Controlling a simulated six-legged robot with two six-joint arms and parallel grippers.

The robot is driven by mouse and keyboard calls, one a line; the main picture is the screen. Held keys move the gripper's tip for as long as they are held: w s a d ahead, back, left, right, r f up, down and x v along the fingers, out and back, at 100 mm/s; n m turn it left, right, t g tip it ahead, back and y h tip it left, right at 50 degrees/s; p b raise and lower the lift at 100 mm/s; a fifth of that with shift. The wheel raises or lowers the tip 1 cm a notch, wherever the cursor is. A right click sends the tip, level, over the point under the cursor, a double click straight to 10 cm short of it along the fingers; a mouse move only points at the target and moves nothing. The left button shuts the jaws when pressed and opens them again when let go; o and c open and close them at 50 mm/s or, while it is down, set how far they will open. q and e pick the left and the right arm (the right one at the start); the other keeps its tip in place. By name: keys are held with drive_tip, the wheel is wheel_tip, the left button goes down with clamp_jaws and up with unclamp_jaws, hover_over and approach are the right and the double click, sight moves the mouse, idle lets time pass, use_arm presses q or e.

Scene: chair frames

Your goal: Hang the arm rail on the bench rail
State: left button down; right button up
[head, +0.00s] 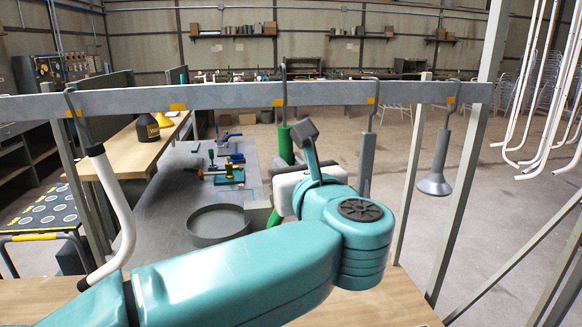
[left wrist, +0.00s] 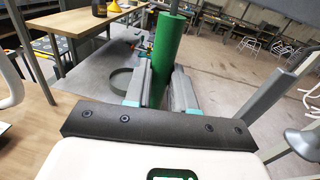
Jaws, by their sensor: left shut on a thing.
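The bench rail (head: 225,101) is a long grey beam across the head view, with yellow marks. A white bent tube (head: 119,205), likely the arm rail, hangs at the left from a dark hook over the beam. Its edge also shows in the left wrist view (left wrist: 12,82). A green cylinder (head: 284,143) hangs below a hook that loops over the beam; whether the hook bears on the beam cannot be told. My left gripper (left wrist: 160,88) is shut around the green cylinder (left wrist: 167,45). My right gripper does not show.
A grey tool (head: 367,160) and a grey funnel-ended piece (head: 437,165) hang from the beam right of my wrist. Behind stand a workbench with a round grey tray (head: 218,224) and a wooden table with a black bottle (head: 148,128). White tubes (head: 545,90) hang at far right.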

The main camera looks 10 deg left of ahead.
use_arm(q)
drive_tip(key=shift+w+a, duration=0.15)
drive_tip(key=shift+w, duration=0.1)
idle(0.4)
drive_tip(key=shift+w+a, duration=0.15)
drive_tip(key=shift+w, duration=0.3)
drive_tip(key=shift+w+a, duration=0.1)
drive_tip(key=shift+w, duration=0.15)
idle(0.3)
drive_tip(key=shift+w+a, duration=0.2)
drive_tip(key=shift+w, duration=0.25)
drive_tip(key=shift+f+b, duration=1.2)
drive_tip(key=shift+b, duration=0.15)
idle(0.3)
drive_tip(key=c, duration=0.9)
unclamp_jaws()
drive_tip(key=shift+o, duration=0.2)
